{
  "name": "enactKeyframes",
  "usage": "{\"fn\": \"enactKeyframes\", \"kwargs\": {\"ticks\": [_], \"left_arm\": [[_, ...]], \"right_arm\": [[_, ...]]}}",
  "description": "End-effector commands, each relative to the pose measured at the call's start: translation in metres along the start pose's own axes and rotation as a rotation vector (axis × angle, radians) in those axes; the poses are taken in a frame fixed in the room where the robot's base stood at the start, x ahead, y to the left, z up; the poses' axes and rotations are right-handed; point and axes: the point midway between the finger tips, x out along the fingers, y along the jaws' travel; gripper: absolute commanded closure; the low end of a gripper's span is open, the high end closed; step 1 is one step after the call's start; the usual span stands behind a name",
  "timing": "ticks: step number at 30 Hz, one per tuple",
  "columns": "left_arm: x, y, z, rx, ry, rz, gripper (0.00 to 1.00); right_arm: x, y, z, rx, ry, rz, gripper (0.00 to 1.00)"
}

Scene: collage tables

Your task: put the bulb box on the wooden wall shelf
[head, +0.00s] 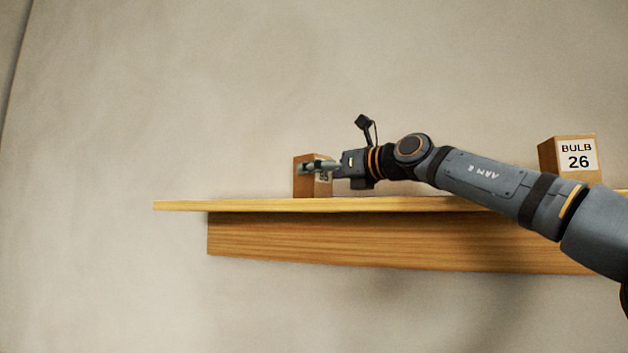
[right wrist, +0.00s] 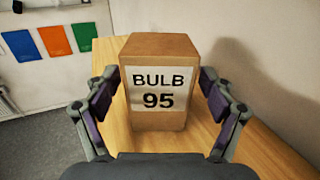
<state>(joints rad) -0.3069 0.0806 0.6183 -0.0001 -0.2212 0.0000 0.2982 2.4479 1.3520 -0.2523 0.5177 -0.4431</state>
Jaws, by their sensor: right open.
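A brown bulb box (head: 305,180) stands upright on the wooden wall shelf (head: 240,206), towards its left part. In the right wrist view the same box (right wrist: 160,112) shows a white label reading BULB 95, and the wooden shelf top (right wrist: 113,105) lies under it. My right gripper (head: 308,168) reaches in from the right at the box. In the right wrist view its fingers (right wrist: 160,98) are open, one on each side of the box, with the box between them. My left gripper is not in view.
A second brown box (head: 577,155), labelled BULB 26, stands on the shelf at the right, behind my right arm. The shelf is clear left of the first box. Blue, orange and green panels (right wrist: 54,40) show on a light surface in the right wrist view.

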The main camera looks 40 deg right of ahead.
Motion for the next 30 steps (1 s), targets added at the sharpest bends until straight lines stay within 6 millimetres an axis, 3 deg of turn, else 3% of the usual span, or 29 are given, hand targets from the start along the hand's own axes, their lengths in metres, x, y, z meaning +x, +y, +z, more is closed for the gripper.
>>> {"fn": "enactKeyframes", "kwargs": {"ticks": [1,3,12,17,30], "left_arm": [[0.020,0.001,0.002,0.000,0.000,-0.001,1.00],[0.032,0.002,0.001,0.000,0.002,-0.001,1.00],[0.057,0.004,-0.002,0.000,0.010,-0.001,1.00],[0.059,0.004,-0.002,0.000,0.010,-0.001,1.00],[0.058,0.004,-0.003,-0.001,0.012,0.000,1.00]], "right_arm": [[-0.014,0.000,-0.009,0.000,-0.007,-0.001,0.17],[-0.032,0.000,-0.010,-0.001,-0.007,-0.002,0.17],[-0.091,0.000,-0.004,0.001,-0.003,-0.001,0.17],[-0.100,0.000,-0.002,0.001,0.000,-0.001,0.17],[-0.100,0.000,-0.002,0.001,0.000,-0.001,0.17]]}}
